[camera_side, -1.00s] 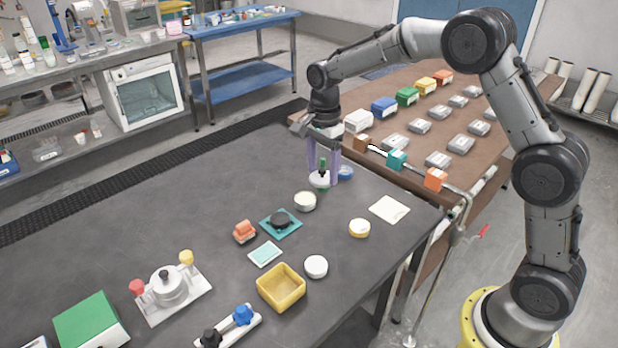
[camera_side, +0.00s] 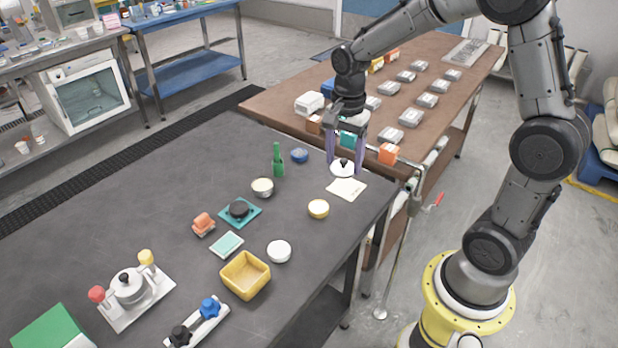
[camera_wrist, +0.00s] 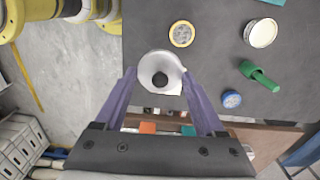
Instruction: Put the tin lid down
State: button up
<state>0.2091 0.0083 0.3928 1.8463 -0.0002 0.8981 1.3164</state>
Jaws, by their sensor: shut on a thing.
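The tin lid (camera_side: 343,171) is a pale round disc with a dark knob. It also shows in the wrist view (camera_wrist: 150,60), between my two purple fingers. My gripper (camera_side: 346,163) points down and is shut on the lid. The lid is over the back part of a cream square card (camera_side: 346,190). In the wrist view the lid hides most of this card, and a corner shows below it. I cannot tell whether the lid touches the card or hangs just above it.
The brown bench (camera_side: 430,120) with blocks is behind. The dark table's right edge is close to the card.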

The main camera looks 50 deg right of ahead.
jog(key=shift+s+d, duration=0.25)
jog(key=shift+d, duration=0.35)
jog(key=shift+w+d+f+m, duration=0.1)
jog(key=shift+w+d+m, duration=0.15)
jog(key=shift+w+m, duration=0.05)
send_near(310, 179)
jog(key=s+a+r, duration=0.1)
jog(key=s+r, duration=0.1)
jog(key=s, duration=0.2)
jog(key=w+f, duration=0.1)
jog(key=f, duration=0.1)
jog(key=w+f, duration=0.1)
jog(key=f, duration=0.1)
jog(key=shift+w+d, duration=0.35)
jog(key=shift+w+d+f, duration=0.15)
jog(key=shift+w+f, duration=0.4)
jog(key=shift+f, duration=0.05)
jog(key=shift+w+f, duration=0.1)
jog(key=shift+f, duration=1.55)
